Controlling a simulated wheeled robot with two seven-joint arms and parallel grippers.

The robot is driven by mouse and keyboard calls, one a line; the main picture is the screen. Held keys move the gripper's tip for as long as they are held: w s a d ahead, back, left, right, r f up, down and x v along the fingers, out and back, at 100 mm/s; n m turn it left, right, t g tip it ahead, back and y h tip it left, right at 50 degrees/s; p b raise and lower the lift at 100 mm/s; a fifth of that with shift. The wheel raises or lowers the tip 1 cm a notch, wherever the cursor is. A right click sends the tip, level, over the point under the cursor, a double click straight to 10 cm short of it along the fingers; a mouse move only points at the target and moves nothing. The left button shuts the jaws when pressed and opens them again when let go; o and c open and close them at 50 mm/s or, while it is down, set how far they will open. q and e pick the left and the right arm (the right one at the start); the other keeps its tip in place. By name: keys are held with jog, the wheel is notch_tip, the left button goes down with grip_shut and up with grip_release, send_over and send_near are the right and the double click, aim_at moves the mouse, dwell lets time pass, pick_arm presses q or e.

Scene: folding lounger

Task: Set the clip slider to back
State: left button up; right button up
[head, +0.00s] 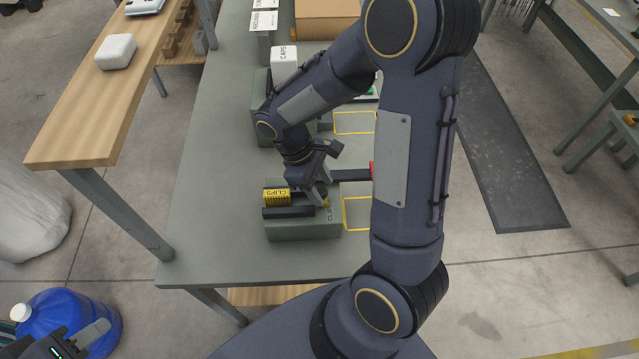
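The clip fixture is a grey-green block (304,230) labelled CLIPS, near the front edge of the bench. I cannot tell which part is the slider. My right gripper (320,198) points down at the fixture's right part, just right of the yellow piece. Its fingertips are small and partly hidden, so its opening and any contact are unclear. My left gripper (82,340) is at the bottom left corner, away from the bench, partly cut off.
The grey-green bench (215,215) is clear left of the fixture. A white CAPS box (284,62) and a cardboard box (325,18) stand farther back. My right arm hides the bench's right part. A wooden table (90,105) stands left; a blue bottle (70,312) is beside my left gripper.

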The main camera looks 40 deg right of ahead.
jog(key=v, duration=0.7)
jog(key=shift+r+b, duration=0.3)
jog(key=shift+r, duration=0.1)
jog(key=s+a+r+m+t+y, duration=0.1)
jog(key=s+r+m+t+y, duration=0.2)
jog(key=s, duration=0.3)
jog(key=s+a+r+m+t+y, duration=0.2)
jog(key=s+r+m+t+y, duration=0.1)
jog(key=s+m+t, duration=0.3)
jog(key=shift+s+a+r+y, duration=0.25)
jog(key=shift+r+y, duration=0.05)
jog(key=shift+r, duration=0.1)
dwell(0.7)
